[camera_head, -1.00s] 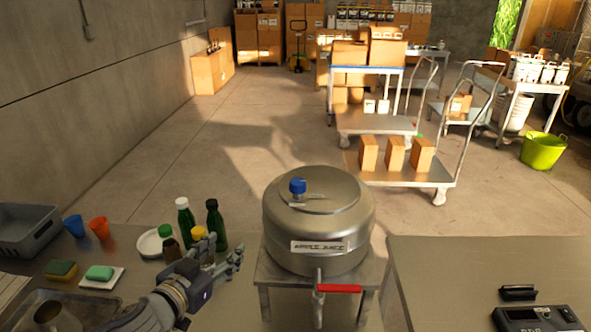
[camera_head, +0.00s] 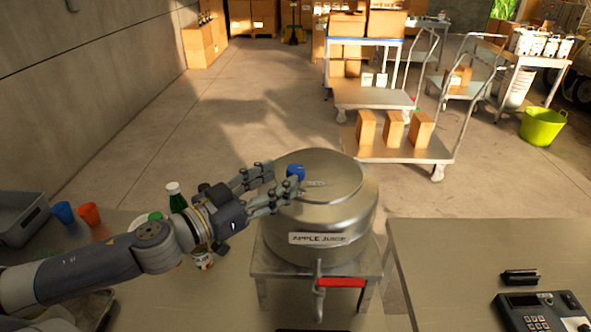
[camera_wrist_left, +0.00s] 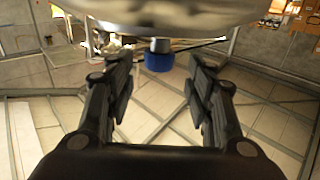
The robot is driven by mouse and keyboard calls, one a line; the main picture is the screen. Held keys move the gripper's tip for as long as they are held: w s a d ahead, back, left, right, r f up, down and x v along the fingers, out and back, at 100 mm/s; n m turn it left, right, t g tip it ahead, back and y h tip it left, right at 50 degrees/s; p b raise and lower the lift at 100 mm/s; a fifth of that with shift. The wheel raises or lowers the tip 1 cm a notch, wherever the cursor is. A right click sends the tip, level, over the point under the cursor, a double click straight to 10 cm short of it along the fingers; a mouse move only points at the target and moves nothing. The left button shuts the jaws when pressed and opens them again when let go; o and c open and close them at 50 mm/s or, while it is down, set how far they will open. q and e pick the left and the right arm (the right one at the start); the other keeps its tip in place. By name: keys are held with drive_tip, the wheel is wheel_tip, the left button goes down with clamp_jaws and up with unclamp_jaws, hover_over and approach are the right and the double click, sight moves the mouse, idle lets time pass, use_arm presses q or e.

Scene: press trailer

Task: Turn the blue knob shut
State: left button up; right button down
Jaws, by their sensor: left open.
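The blue knob (camera_head: 295,172) sits on the lid of the steel tank (camera_head: 330,218) labelled "APPLE JUICE". My left gripper (camera_head: 283,187) is open at the left side of the tank's top, with its fingers pointing towards the knob. In the left wrist view the blue knob (camera_wrist_left: 158,62) shows beyond the fingertips, between the lines of the two open fingers (camera_wrist_left: 160,85). The gap between the fingers is empty. I cannot tell whether a finger touches the knob or lid. My right gripper is in neither view.
The tank stands on a metal stand with a red-handled tap (camera_head: 342,282) at its front. A green bottle (camera_head: 174,196) and cups stand on the left counter, partly behind my arm. A right counter (camera_head: 450,260) holds a dark device (camera_head: 543,313).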

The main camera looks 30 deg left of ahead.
sight(289, 172)
use_arm(q)
drive_tip(key=shift+w+d+r, duration=0.2)
drive_tip(key=shift+w+d, duration=0.05)
drive_tip(key=shift+w, duration=0.3)
drive_tip(key=shift+w+d, duration=0.15)
drive_tip(key=shift+w, duration=0.1)
drive_tip(key=shift+w+p, duration=0.3)
drive_tip(key=shift+w, duration=0.2)
drive_tip(key=shift+p+x, duration=0.5)
drive_tip(key=shift+x, duration=0.35)
drive_tip(key=shift+w+d, duration=0.25)
drive_tip(key=shift+w, duration=0.1)
drive_tip(key=shift+w+d+f+p, duration=0.1)
drive_tip(key=shift+w+f+p, duration=0.05)
drive_tip(key=shift+w+p, duration=0.15)
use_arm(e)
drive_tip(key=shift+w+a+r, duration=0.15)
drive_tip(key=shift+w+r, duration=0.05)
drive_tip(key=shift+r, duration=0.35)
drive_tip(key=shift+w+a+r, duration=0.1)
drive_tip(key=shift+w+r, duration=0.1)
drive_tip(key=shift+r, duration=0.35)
use_arm(q)
drive_tip(key=shift+c, duration=0.5)
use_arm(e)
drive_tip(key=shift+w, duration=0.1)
